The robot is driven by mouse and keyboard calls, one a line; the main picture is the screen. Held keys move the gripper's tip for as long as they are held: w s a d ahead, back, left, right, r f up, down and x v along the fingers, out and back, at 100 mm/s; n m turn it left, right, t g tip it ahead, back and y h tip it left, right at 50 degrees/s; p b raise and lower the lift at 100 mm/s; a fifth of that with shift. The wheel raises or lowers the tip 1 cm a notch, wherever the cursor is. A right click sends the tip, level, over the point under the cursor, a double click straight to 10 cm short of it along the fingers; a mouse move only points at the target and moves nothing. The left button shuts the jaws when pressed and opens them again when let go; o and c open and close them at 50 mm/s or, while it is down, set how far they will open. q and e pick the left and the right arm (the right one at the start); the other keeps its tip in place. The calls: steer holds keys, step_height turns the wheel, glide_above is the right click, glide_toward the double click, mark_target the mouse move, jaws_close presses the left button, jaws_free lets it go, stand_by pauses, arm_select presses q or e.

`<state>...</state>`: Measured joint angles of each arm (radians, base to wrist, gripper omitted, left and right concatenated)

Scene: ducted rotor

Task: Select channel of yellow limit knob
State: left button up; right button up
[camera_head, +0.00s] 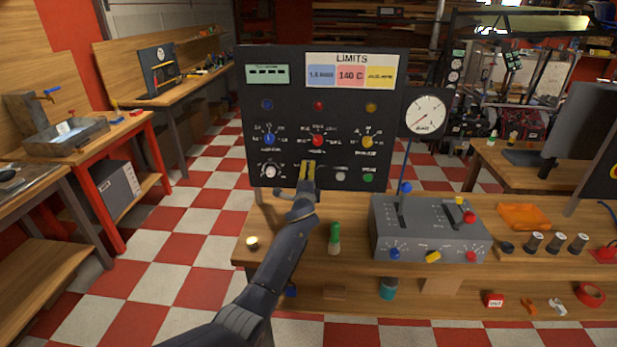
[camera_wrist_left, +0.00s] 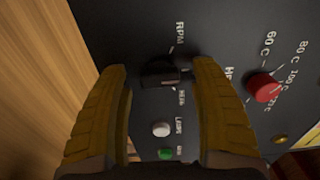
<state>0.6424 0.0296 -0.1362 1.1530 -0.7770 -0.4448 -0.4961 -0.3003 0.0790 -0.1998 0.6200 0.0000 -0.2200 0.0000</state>
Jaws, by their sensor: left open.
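The dark control panel (camera_head: 255,110) stands upright on the bench. Its yellow limit knob (camera_head: 367,141) is on the right of the knob row, beside a red knob (camera_head: 317,140) and a blue knob (camera_head: 269,139). My left gripper (camera_head: 307,170) is at the panel's lower middle, below the red knob, open. In the wrist view its yellow fingers (camera_wrist_left: 165,95) stand either side of a small black selector knob (camera_wrist_left: 160,76) with labels around it; contact cannot be told. That knob is hidden behind the gripper in the head view. My right gripper is not in view.
A white button (camera_head: 340,176) and a green button (camera_head: 367,177) sit right of my gripper. The "LIMITS" card (camera_head: 350,70) shows blue, pink "140 C" and yellow fields. A round gauge (camera_head: 423,114) and a grey lever box (camera_head: 430,228) stand to the right.

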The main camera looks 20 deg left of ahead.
arm_select(q)
steer(key=c, duration=1.2)
steer(key=shift+c, duration=0.2)
steer(key=shift+n, duration=0.3)
steer(key=n, duration=0.5)
steer(key=shift+n, duration=0.3)
steer(key=n, duration=0.5)
steer(key=shift+n, duration=0.3)
steer(key=o, duration=1.2)
